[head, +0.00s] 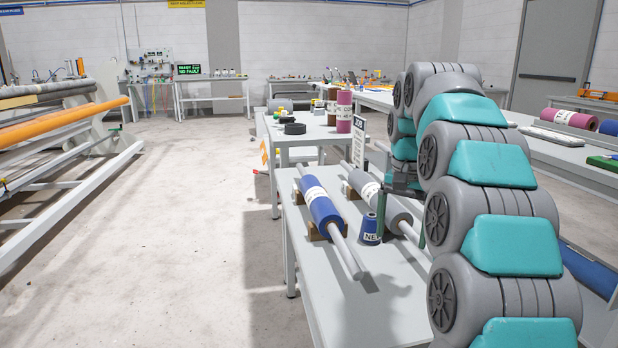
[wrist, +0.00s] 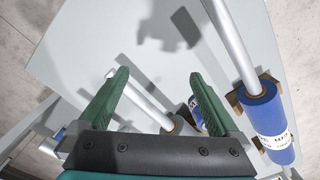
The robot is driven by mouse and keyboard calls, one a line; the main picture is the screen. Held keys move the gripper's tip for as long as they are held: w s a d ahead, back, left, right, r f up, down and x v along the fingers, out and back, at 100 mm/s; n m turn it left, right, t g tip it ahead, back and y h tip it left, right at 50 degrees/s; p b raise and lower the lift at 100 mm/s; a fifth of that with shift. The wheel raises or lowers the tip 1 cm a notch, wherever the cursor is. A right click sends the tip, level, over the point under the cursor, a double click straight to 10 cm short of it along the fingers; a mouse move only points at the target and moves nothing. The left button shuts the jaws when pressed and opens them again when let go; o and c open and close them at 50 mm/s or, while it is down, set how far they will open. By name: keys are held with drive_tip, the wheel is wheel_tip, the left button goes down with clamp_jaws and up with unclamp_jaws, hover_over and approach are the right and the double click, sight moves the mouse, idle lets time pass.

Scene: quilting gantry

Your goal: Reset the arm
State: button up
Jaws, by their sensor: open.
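My arm (head: 500,180) rises in grey and teal links on the right of the head view and curves over the near table. In the wrist view my gripper (wrist: 160,82) has its two green fingers spread apart, with nothing held between them. A silver shaft (wrist: 145,95) shows in the gap, over the table beyond the fingers. In the head view the gripper is partly hidden by the arm, close to the grey roll (head: 398,212).
A blue roll (head: 322,205) on a shaft rests on wooden cradles on the near table (head: 325,300). A small blue piece marked "NE" (head: 370,232) stands between the rolls. A frame with an orange roller (head: 70,125) is at left. The floor (head: 190,220) between is clear.

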drive_tip(key=s+a+f+n, duration=0.1)
drive_tip(key=s+f, duration=0.5)
drive_tip(key=s, duration=0.6)
drive_tip(key=s+a+f+n+g, duration=0.1)
drive_tip(key=s+f+n, duration=0.2)
drive_tip(key=s, duration=1)
drive_tip(key=s+a+f+n, duration=0.2)
drive_tip(key=s+f, duration=0.7)
drive_tip(key=s, duration=0.4)
drive_tip(key=shift+s+n+g, duration=0.25)
drive_tip(key=shift+n+g, duration=0.05)
drive_tip(key=shift+g, duration=0.1)
drive_tip(key=shift+o, duration=0.2)
